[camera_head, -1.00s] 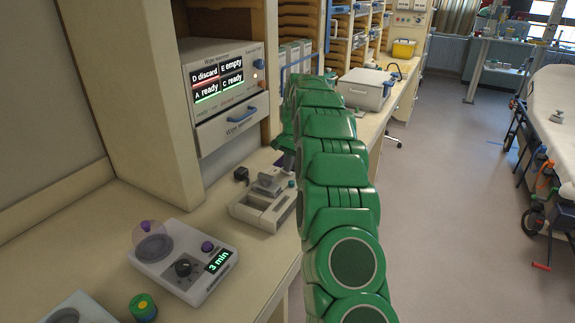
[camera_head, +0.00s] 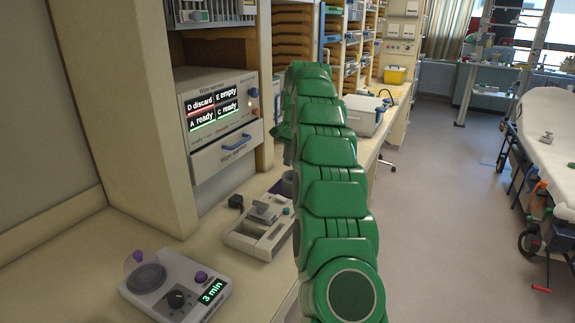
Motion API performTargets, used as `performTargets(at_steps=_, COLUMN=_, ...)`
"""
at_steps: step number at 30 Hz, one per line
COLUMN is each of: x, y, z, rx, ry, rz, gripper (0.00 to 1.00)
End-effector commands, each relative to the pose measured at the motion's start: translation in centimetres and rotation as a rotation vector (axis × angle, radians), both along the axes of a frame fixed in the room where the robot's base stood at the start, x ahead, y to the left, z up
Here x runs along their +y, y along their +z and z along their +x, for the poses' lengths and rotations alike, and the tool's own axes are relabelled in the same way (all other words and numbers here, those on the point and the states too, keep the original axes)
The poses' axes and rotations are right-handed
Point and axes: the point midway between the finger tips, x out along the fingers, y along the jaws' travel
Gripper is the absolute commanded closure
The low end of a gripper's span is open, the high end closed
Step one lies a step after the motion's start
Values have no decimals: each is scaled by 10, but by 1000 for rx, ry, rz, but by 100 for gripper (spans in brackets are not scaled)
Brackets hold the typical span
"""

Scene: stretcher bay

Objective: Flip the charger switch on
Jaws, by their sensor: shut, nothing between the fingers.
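A beige-grey desk unit (camera_head: 246,243) with an open bay, a grey block seated on it and a small teal knob (camera_head: 287,211) stands on the counter left of my arm. It looks like the charger, but I see no label and cannot make out its switch or its setting. A black plug-like piece (camera_head: 236,202) is beside its back left corner. My green arm reaches forward past the unit's right side. My gripper's fingers are hidden behind the arm links.
A timer device (camera_head: 158,292) reading "3 min" sits at the counter's front left. A wipe warmer (camera_head: 222,118) with a status screen is built into the cabinet behind. A white box (camera_head: 364,115) stands farther along the counter. A stretcher (camera_head: 553,160) is at right; the floor between is clear.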

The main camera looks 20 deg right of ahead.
Motion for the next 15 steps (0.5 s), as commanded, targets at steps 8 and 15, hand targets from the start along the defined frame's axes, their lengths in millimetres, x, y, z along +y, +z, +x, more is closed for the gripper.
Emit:
performTargets(at_steps=8, x=0, y=2, z=0, rx=0, ry=0, rz=0, gripper=100)
performTargets(at_steps=15, x=3, y=3, z=2, rx=-21, ry=1, rz=24, gripper=100)
